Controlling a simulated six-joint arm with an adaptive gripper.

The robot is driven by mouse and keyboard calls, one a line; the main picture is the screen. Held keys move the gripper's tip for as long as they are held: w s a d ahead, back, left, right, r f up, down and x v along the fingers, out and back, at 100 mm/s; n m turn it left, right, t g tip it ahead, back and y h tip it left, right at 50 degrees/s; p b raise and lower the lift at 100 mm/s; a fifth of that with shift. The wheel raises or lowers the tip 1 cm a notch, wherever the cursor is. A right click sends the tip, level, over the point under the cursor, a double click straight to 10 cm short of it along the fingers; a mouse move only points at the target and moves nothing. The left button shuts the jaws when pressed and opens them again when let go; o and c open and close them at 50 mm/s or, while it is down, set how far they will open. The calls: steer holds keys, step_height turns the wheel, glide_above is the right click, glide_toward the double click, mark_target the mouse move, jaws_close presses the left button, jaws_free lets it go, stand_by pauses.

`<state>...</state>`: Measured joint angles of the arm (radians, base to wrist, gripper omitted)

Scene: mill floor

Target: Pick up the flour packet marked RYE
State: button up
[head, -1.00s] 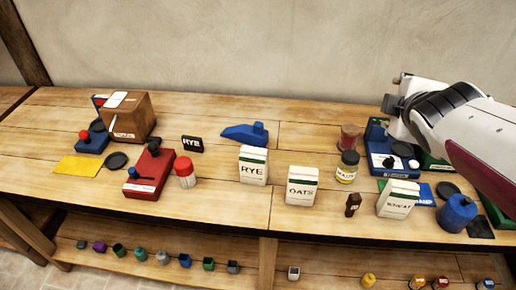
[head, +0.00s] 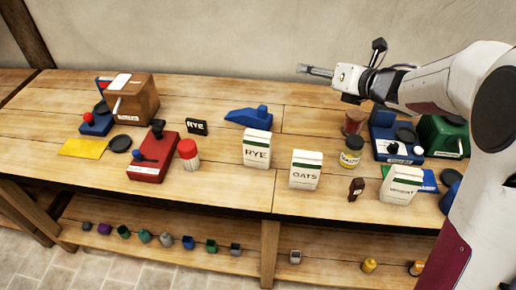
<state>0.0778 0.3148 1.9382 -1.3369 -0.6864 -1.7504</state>
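The flour packet marked RYE (head: 256,149) stands upright on the bench near the middle. It is white with a green band near the top. A small black sign (head: 196,127), also lettered RYE, stands behind it to the left. My gripper (head: 302,69) is in the air above the back of the bench, up and to the right of the RYE packet and well apart from it. Its fingers point left and nothing shows between them. They are too small and side-on to tell open from shut.
The OATS packet (head: 305,170) stands close to the right of the RYE packet. The WHEAT packet (head: 401,185), a yellow-labelled jar (head: 350,152) and a blue scale (head: 395,150) are farther right. A red-lidded shaker (head: 188,154) and red device (head: 153,163) are left. A blue scoop-like object (head: 249,117) lies behind.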

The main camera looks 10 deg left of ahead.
steer(key=s+a+f+n+g+y, duration=0.25)
steer(key=a+f+n+g, duration=0.2)
steer(key=f+n, duration=0.25)
steer(key=n+g+y, duration=0.3)
steer(key=n+g, duration=0.2)
steer(key=n, duration=0.2)
glide_toward(259, 136)
steer(key=x, duration=0.3)
steer(key=shift+w+d, duration=0.15)
steer(key=shift+x, duration=1.3)
steer(key=shift+x, duration=2.55)
steer(key=shift+c, duration=0.5)
jaws_close()
